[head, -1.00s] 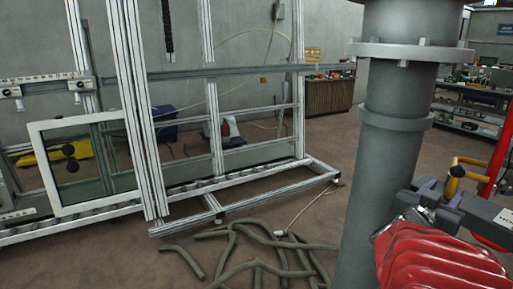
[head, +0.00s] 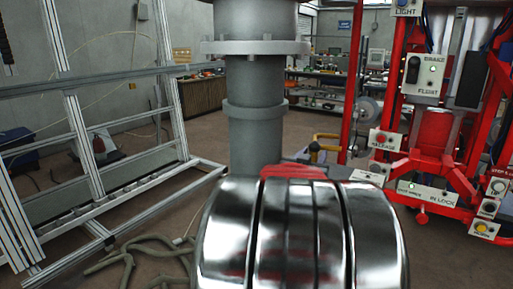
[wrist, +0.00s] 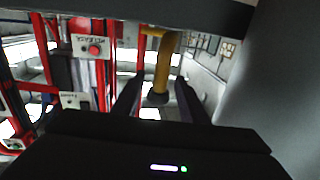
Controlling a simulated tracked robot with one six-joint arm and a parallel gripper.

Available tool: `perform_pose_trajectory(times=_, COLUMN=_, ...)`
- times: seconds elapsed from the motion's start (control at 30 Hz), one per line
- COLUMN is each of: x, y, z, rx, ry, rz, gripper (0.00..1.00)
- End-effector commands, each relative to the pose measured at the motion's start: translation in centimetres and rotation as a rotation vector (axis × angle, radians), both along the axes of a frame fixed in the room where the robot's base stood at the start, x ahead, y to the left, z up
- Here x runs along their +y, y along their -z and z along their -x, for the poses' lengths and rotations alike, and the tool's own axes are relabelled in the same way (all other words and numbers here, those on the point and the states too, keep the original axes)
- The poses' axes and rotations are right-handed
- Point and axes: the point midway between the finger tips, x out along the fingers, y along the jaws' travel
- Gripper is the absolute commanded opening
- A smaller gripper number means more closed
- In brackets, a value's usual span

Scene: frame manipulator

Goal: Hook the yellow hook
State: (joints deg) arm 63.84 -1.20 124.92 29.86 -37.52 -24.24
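The yellow hook (head: 322,146) shows in the head view as a small yellow bent piece just right of the grey column, above the red part of my arm. In the wrist view a yellow shaft with a rounded lower end (wrist: 160,72), likely the same hook, stands between the dark fingers of my gripper (wrist: 158,90). The fingers look apart, with a gap on each side of the shaft. I cannot tell whether either finger touches it. In the head view my gripper is mostly hidden behind a shiny ridged metal part.
A thick grey column (head: 254,115) stands close ahead. A red frame (head: 412,165) with labelled buttons and switches is at the right. An aluminium frame (head: 85,150) stands at the left, with loose hoses (head: 130,260) on the floor near it. A workbench (head: 315,90) is behind.

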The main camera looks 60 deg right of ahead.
Motion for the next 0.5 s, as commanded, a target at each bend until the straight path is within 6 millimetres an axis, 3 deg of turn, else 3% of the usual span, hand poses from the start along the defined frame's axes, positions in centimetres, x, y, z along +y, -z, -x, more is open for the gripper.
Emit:
perform_pose_trajectory(times=0.3, x=-3.8, y=0.0, z=-0.5, rx=-0.001, ry=0.001, rz=0.0, gripper=0.39)
perform_pose_trajectory(times=0.5, x=-4.9, y=0.0, z=-0.7, rx=0.0, ry=0.0, rz=0.0, gripper=0.39)
